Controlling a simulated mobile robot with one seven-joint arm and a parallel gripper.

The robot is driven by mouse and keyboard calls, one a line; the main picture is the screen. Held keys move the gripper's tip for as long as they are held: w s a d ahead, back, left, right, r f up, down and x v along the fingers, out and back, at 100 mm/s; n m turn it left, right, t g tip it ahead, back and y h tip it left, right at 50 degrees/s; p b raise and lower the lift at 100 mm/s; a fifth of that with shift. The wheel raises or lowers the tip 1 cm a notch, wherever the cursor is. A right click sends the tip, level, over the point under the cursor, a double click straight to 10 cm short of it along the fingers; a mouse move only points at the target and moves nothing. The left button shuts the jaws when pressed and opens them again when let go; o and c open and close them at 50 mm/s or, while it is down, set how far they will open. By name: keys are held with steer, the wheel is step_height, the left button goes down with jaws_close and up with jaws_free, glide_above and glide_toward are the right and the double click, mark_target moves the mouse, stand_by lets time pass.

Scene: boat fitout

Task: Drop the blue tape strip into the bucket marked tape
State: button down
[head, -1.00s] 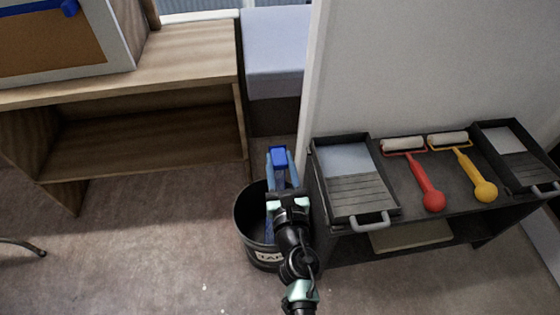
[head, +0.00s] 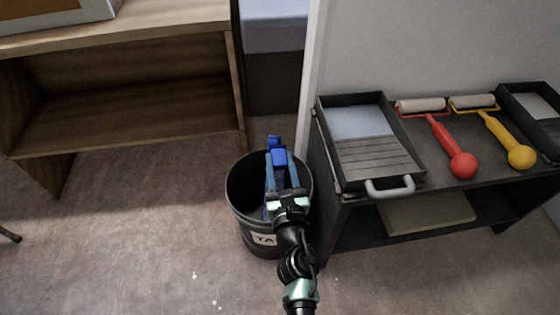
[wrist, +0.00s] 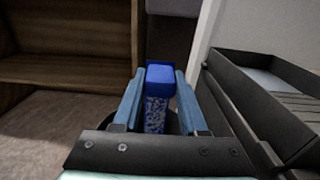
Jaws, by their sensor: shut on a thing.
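The blue tape strip (wrist: 159,78) is between the fingers of my gripper (wrist: 157,92) in the wrist view, with a speckled lower part showing below a plain blue top. My gripper is shut on it. In the head view the strip (head: 277,157) shows at the fingertips of my gripper (head: 281,172), which is over the bucket (head: 241,185). The bucket is dark and round, standing on the floor. Its white label (head: 263,239) shows "TA"; the rest is hidden behind my arm. In the wrist view the bucket's dark rim is mostly hidden behind the fingers and strip.
Right of the bucket stands a dark cart (head: 330,190) with a black paint tray (head: 372,150), a red roller (head: 450,145) and a yellow roller (head: 505,138) on top. A wooden bench (head: 130,53) stands at the left.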

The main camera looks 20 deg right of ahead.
step_height(320, 180, down, 7)
steer(key=b, duration=0.5)
steer(key=shift+f+b, duration=0.1)
steer(key=shift+b, duration=0.25)
jaws_free()
stand_by(0.7)
steer(key=v, duration=0.7)
steer(key=shift+s+b, duration=0.3)
steer(key=shift+b, duration=0.05)
stand_by(0.3)
step_height(320, 180, up, 5)
steer(key=p, duration=0.4)
steer(key=shift+p, duration=0.4)
